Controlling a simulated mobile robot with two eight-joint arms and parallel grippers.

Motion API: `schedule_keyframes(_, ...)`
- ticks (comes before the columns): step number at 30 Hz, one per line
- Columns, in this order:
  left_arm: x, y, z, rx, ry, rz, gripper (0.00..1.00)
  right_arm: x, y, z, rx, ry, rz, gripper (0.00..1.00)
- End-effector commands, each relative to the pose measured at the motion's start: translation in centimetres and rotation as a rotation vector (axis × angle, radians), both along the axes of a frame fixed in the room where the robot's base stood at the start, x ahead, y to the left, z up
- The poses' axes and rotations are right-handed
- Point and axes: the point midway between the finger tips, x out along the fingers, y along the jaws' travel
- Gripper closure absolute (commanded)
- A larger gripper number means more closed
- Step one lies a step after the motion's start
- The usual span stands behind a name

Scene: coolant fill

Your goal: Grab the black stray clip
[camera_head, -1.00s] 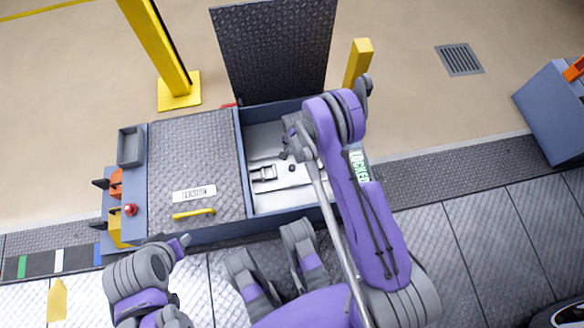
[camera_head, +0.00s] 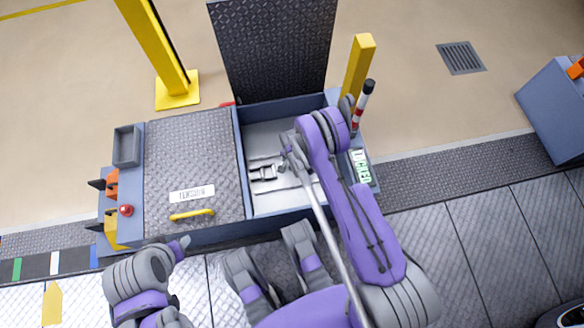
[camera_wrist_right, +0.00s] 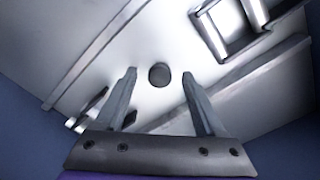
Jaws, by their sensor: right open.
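My right gripper (camera_wrist_right: 158,85) is open above the pale floor of the open bay. A small dark round piece (camera_wrist_right: 158,75) shows between its fingers, apart from both; it may be the black clip seen end-on, but I cannot be sure. Another thin black piece (camera_wrist_right: 96,102) lies by the left finger, partly hidden. In the head view my right arm reaches into the bay and hides most of the gripper (camera_head: 286,150). My left arm is folded at lower left; its gripper (camera_head: 184,243) is too unclear to judge.
A metal buckle-like latch (camera_head: 264,172) lies on the bay floor (camera_head: 262,202). The bay's raised dark lid (camera_head: 272,50) stands behind it. A closed treadplate cover (camera_head: 193,150) with a yellow handle (camera_head: 192,214) is to the left. A yellow post (camera_head: 358,65) stands behind the right corner.

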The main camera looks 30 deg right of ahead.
Motion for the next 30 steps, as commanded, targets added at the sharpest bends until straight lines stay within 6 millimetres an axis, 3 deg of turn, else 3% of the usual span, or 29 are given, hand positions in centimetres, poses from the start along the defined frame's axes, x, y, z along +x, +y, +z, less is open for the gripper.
schedule_keyframes(3,0.0,0.0,0.0,0.0,0.0,0.0,0.5,0.0,0.0,0.0,0.0,0.0,0.0,0.32)
schedule_keyframes(12,0.0,0.0,0.0,0.0,0.0,0.0,0.5,0.0,0.0,0.1,0.0,0.0,0.0,0.86)
schedule_keyframes(15,0.0,0.0,0.0,0.0,0.0,0.0,0.5,0.0,0.0,0.1,0.0,0.0,0.0,1.0)
schedule_keyframes(25,0.0,0.0,0.1,0.0,0.0,0.0,0.5,0.0,0.0,0.4,0.0,0.0,0.0,1.0)
schedule_keyframes(30,-0.1,0.0,0.6,0.0,0.001,0.0,0.5,-0.1,0.0,2.9,0.0,0.0,0.0,1.0)
